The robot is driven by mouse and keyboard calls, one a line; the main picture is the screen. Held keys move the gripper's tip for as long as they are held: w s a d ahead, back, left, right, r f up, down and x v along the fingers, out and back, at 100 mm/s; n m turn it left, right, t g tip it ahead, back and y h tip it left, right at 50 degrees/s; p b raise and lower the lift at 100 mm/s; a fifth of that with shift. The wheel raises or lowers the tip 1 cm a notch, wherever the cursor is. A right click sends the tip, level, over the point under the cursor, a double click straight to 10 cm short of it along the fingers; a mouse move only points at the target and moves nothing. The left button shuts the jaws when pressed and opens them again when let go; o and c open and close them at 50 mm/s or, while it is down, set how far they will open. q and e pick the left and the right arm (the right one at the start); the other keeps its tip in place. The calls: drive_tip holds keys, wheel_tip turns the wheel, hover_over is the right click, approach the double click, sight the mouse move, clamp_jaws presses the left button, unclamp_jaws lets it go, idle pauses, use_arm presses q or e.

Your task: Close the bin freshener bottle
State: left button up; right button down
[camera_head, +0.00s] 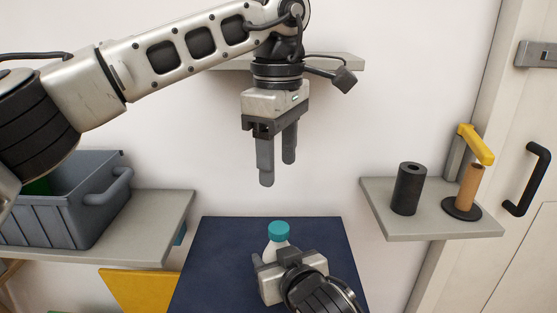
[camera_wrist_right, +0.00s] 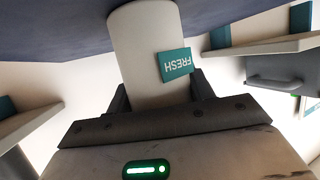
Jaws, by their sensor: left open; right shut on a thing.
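The bin freshener bottle (camera_head: 277,246) is white with a teal cap (camera_head: 279,231) on its top, and it is upright over the dark blue surface. In the right wrist view the white bottle body (camera_wrist_right: 145,45) shows a teal FRESH label (camera_wrist_right: 174,64). My right gripper (camera_head: 283,257) is shut on the bottle, with a finger on each side of its body. My left gripper (camera_head: 278,172) is open and empty, pointing down above the bottle and clear of it. I cannot tell how tightly the cap sits.
The dark blue table (camera_head: 215,255) is otherwise bare. A grey crate (camera_head: 75,205) stands on the left shelf (camera_head: 165,215). The right shelf (camera_head: 425,222) holds a black roll (camera_head: 408,188) and a brown tube (camera_head: 468,187) on a stand. A door handle (camera_head: 527,180) is at far right.

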drive_tip(key=shift+c, duration=2.4)
unclamp_jaws()
drive_tip(key=p+v, duration=0.1)
drive_tip(key=v, duration=1.5)
